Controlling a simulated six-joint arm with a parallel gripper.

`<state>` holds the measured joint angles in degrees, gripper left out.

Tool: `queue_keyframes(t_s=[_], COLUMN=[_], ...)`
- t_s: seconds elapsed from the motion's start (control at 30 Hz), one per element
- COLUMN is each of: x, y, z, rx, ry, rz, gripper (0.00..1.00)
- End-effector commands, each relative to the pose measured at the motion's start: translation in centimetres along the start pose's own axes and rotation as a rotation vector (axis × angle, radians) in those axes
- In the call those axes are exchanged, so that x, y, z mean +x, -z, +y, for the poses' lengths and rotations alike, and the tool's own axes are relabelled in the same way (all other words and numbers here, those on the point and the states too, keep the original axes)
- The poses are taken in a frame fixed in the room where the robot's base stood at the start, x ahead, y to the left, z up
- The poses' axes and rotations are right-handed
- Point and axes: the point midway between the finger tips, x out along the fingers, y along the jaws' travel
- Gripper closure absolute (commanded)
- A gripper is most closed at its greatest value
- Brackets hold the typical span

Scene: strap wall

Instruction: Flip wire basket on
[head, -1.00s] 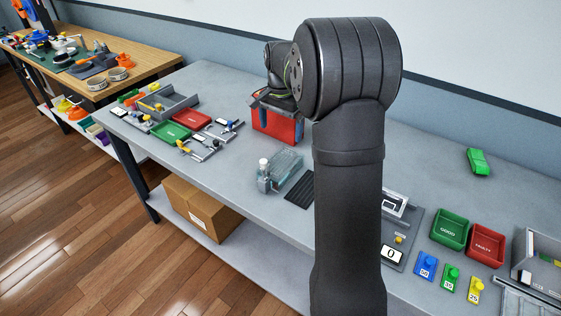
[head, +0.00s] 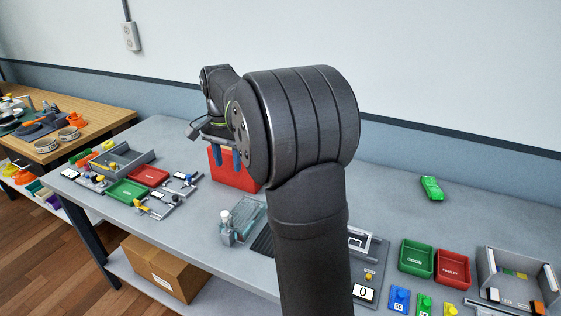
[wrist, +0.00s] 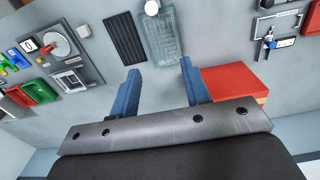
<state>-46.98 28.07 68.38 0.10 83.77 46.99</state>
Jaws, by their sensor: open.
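My arm hides part of the bench.
The red box (head: 236,177) stands close behind the fingers. A dark ribbed mat (head: 263,241) lies right of the basket. Green (head: 417,258) and red (head: 453,267) trays, coloured blocks and a grey bin lie at right. More trays and tools lie at left. A green car (head: 431,188) is at the back.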

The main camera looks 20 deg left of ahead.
Motion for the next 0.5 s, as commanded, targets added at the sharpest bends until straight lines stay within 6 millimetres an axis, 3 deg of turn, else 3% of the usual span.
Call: queue_keyframes(t_s=[0.03,0.2,0.5], x=[-0.7,-1.9,-2.1], y=[-1.3,-4.0,-4.5], z=[-0.1,0.1,0.2], rx=[-0.004,-0.002,0.001], ry=[0.002,-0.002,-0.003], rz=[0.001,-0.003,-0.004], gripper=[0.67,1.00,1.00])
